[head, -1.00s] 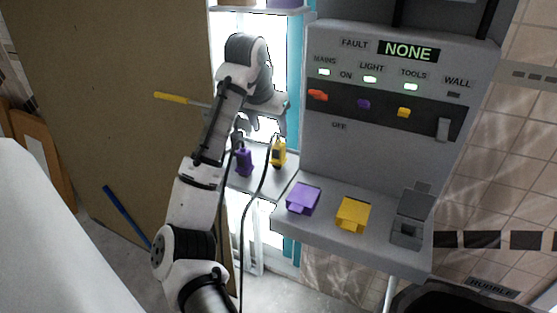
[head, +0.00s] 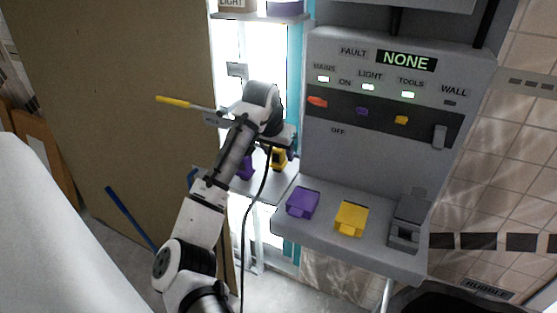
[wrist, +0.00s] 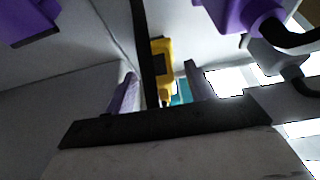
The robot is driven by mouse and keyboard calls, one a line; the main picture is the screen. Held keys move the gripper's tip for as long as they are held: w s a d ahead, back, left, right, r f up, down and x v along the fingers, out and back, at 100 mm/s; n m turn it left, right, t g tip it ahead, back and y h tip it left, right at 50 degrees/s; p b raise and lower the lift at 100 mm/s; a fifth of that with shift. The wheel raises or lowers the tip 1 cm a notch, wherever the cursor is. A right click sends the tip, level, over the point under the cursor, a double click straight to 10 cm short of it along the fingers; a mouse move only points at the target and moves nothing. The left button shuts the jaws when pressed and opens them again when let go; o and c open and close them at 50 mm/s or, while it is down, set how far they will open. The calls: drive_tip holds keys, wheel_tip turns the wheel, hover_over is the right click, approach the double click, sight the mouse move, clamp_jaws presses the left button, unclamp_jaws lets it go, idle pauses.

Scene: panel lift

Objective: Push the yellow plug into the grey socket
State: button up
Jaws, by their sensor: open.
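The yellow plug (head: 279,159) stands on a pale shelf left of the panel, its top partly covered by my gripper (head: 276,142). In the wrist view the yellow plug (wrist: 163,68) shows between my two open fingers (wrist: 160,82), with a black cable crossing beside it. I cannot tell whether the fingers touch it. The grey socket (head: 404,235) is at the right end of the panel's ledge, its grey lid raised.
A purple plug (head: 245,168) stands left of the yellow one, also close by in the wrist view (wrist: 245,14). A purple cover (head: 302,203) and a yellow cover (head: 351,218) are on the ledge (head: 330,238). A black cable hangs near my arm.

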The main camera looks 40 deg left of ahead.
drive_tip(key=shift+w+f, duration=0.25)
drive_tip(key=shift+f, duration=0.45)
drive_tip(key=shift+c, duration=0.3)
drive_tip(key=c, duration=0.9)
drive_tip(key=shift+c, duration=0.2)
drive_tip(key=shift+r, duration=0.1)
